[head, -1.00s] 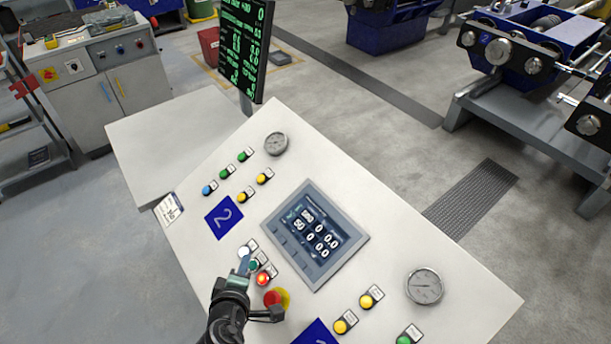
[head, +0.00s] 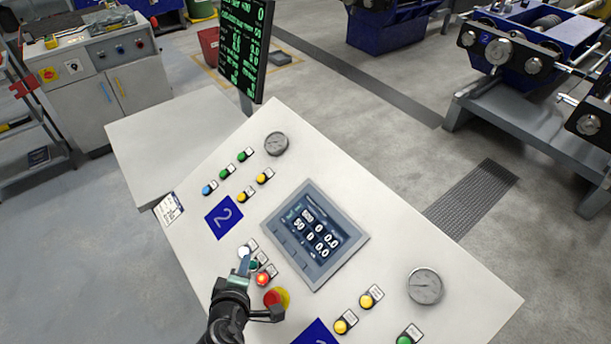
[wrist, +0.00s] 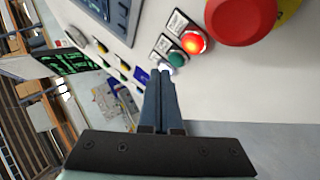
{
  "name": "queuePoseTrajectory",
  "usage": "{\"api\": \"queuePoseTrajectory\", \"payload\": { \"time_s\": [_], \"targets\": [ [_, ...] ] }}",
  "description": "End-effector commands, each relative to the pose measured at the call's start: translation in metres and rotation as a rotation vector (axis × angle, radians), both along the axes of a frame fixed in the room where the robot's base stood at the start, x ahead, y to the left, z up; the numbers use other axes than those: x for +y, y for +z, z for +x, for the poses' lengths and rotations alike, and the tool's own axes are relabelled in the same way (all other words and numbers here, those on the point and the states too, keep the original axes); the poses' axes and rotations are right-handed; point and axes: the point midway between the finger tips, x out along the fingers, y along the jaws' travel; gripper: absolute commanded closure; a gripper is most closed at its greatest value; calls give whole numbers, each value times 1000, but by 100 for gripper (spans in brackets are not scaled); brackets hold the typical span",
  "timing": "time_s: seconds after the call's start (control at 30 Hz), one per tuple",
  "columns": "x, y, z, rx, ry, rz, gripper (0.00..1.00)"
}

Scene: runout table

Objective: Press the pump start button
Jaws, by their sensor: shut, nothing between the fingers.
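The control panel (head: 190,235) is a tilted white console with labelled buttons. A row by my gripper holds a white button (head: 244,251), a dark green button (head: 254,265) and a red lit button (head: 263,279). In the wrist view these are the white button (wrist: 166,69), the green button (wrist: 177,60) and the red lit button (wrist: 193,43). The labels are too small to read, so I cannot tell which is pump start. My gripper (head: 244,262) is shut and empty. Its fingertips (wrist: 161,75) are at the white button and partly hide it; contact is unclear.
A red emergency-stop knob (head: 272,298) on a yellow base sits close beside my gripper. A touchscreen (head: 315,235), two gauges (head: 276,144) and other coloured buttons are on the panel. A dark monitor (head: 245,50) with green figures stands behind.

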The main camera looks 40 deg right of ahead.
Motion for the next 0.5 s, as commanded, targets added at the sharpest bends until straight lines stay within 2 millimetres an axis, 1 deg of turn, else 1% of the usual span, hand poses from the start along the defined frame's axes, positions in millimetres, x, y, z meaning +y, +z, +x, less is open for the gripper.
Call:
{"api": "queuePoseTrajectory", "payload": {
  "time_s": [0.17,0.5],
  "targets": [
    [-3,-7,0,0,0,0,100],
    [-3,-7,0,0,0,0,100]
  ]
}}
